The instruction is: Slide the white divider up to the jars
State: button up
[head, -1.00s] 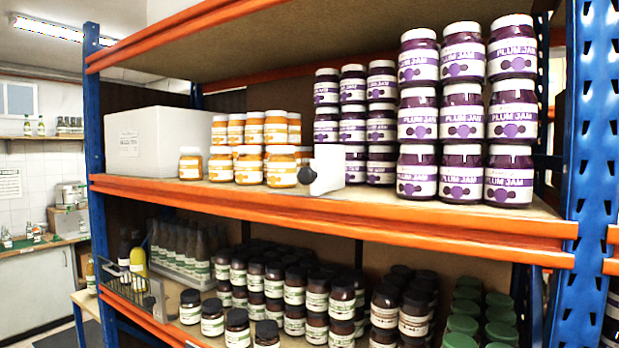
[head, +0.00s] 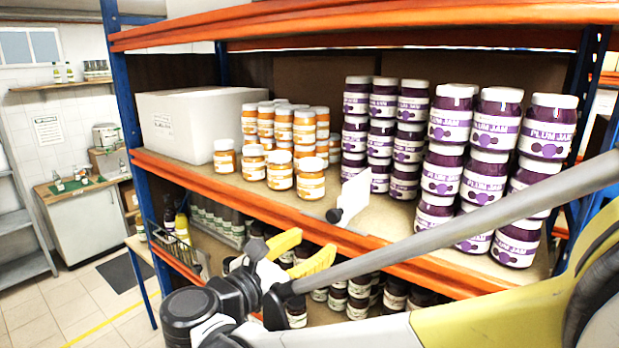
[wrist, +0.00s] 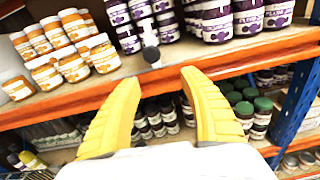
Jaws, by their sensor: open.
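The white divider (head: 354,196) stands upright on the middle shelf, with a black knob (head: 334,215) at its front edge. It is between the orange jars (head: 281,170) on its left and the purple plum jam jars (head: 404,150) on its right. In the wrist view the divider (wrist: 148,32) and its knob (wrist: 151,54) are ahead of my gripper. My gripper (wrist: 160,80) is open and empty, its yellow fingers apart, in front of the orange shelf beam. In the head view my gripper (head: 316,250) is below and left of the knob, not touching it.
A large white box (head: 200,120) stands left of the orange jars. The orange shelf beam (head: 380,250) runs along the front edge. Dark-lidded jars (wrist: 160,120) fill the shelf below. A blue upright (wrist: 297,105) is at the right.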

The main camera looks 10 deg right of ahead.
aim_at(332, 217)
jog(key=shift+n+t+h, duration=0.3)
jog(key=shift+n, duration=0.1)
jog(key=x, duration=0.3)
jog(key=r+p+x, duration=0.1)
jog(key=x, duration=0.2)
jog(key=r+x, duration=0.1)
jog(key=x, duration=0.3)
jog(key=shift+w+a+p, duration=0.3)
jog(key=shift+a+p, duration=0.1)
jog(key=shift+c, duration=0.6)
